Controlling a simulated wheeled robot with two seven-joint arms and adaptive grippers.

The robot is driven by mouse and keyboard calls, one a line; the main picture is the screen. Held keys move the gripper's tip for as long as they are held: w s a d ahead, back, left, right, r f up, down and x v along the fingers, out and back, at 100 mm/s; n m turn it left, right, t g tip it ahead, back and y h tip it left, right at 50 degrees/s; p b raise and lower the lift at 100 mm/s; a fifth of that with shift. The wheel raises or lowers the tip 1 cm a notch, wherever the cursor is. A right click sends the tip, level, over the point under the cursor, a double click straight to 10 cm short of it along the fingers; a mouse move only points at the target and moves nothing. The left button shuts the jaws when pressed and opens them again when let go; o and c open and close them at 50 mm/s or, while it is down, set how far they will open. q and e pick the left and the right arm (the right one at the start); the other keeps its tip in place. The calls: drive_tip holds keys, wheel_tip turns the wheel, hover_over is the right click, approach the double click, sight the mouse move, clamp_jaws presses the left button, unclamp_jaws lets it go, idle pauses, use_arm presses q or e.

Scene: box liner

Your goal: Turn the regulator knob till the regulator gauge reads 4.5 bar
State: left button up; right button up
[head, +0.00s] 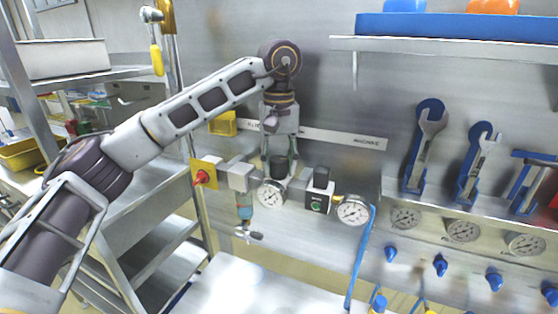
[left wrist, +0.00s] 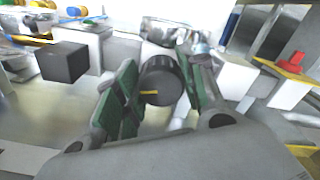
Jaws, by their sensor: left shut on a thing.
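The regulator knob (head: 278,168) is a black cylinder on top of the air unit on the back wall. In the left wrist view the knob (left wrist: 161,78) shows a yellow mark on its top and sits between two green finger pads. My left gripper (head: 279,157) points down from above and is shut on the knob; it also shows in the left wrist view (left wrist: 158,95). The regulator gauge (head: 270,194) is a round white dial just below the knob; its needle is too small to read. My right gripper is out of view.
A black valve block (head: 319,190) and another gauge (head: 352,210) stand right of the knob. A red knob on a yellow plate (head: 206,172) is to the left. Wrenches (head: 427,145) hang at the right, above several panel gauges (head: 463,230). A blue hose (head: 361,258) hangs down.

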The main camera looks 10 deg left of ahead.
sight(278, 159)
use_arm(q)
drive_tip(key=shift+m, duration=1.3)
drive_tip(key=o, duration=1)
drive_tip(key=shift+r, duration=0.15)
drive_tip(key=shift+r, duration=5.85)
